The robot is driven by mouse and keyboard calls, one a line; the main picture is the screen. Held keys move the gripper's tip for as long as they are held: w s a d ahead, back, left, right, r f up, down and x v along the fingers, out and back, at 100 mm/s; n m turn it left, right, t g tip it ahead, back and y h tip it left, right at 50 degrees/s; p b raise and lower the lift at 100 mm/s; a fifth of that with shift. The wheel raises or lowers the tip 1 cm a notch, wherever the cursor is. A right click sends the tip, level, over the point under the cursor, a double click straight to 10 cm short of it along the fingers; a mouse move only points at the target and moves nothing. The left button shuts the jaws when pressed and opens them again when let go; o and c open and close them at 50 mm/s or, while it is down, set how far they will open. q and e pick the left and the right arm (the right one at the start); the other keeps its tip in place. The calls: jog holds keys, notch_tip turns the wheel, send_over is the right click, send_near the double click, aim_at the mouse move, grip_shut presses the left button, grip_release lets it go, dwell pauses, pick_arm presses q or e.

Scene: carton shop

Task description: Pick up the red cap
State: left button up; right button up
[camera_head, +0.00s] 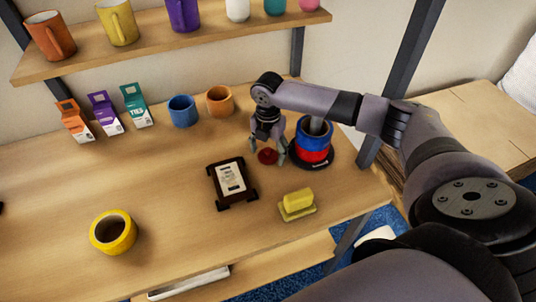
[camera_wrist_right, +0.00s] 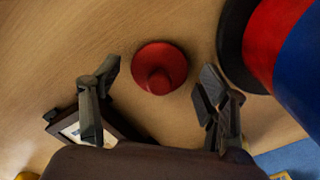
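The red cap (camera_head: 267,156) is a small round red piece with a knob on top, lying on the wooden table. In the right wrist view the red cap (camera_wrist_right: 160,68) sits just beyond and between the fingertips, with no finger touching it. My right gripper (camera_head: 267,150) is open and empty, pointing down over the cap. Its two spread fingers also show in the right wrist view (camera_wrist_right: 158,85). My left gripper is in neither view.
Cups (camera_head: 183,111) and cartons (camera_head: 105,113) stand behind.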

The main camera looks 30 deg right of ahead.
jog(key=c, duration=0.9)
jog(key=shift+o, duration=0.2)
jog(key=shift+r, duration=0.1)
